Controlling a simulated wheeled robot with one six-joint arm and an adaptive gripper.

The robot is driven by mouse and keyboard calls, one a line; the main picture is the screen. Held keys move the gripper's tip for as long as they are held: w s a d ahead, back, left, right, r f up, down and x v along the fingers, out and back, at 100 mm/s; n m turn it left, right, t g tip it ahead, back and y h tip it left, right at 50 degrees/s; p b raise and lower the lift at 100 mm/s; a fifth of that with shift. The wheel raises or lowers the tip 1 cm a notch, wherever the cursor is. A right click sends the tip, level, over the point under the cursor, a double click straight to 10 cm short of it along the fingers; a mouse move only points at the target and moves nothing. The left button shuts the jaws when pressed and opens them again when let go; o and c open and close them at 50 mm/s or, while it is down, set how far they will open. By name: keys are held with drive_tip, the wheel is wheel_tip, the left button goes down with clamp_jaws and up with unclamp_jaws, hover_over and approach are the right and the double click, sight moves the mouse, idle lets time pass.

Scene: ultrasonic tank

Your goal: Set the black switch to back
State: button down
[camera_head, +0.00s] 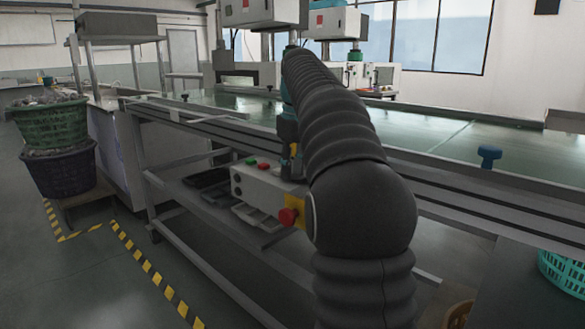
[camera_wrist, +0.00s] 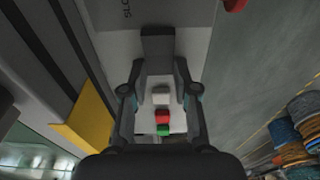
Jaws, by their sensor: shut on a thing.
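The control box (camera_head: 257,190) is a pale box on the front rail of the bench in the head view. Its panel (camera_wrist: 120,52) also shows in the wrist view, with a white button (camera_wrist: 161,97), a red button (camera_wrist: 162,117) and a green button (camera_wrist: 163,131) in a row. The black switch (camera_wrist: 158,42) is a dark block beyond the white button. My gripper (camera_wrist: 160,68) reaches down to the panel, its two fingers closed on the black switch from either side. In the head view, my arm hides the switch and most of the gripper.
A red emergency stop knob (camera_head: 288,216) sticks out at the box's right end. A blue knob (camera_head: 489,155) stands on the bench rail to the right. Dark trays (camera_head: 205,181) lie on the shelf below.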

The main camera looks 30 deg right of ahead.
sight(295, 176)
drive_tip(key=c, duration=0.9)
unclamp_jaws()
drive_tip(key=shift+s+d+r, duration=0.1)
drive_tip(key=shift+s+r, duration=0.05)
drive_tip(key=shift+r, duration=1.65)
drive_tip(key=shift+s+r, duration=0.15)
drive_tip(key=shift+r, duration=1.7)
drive_tip(key=shift+s, duration=0.1)
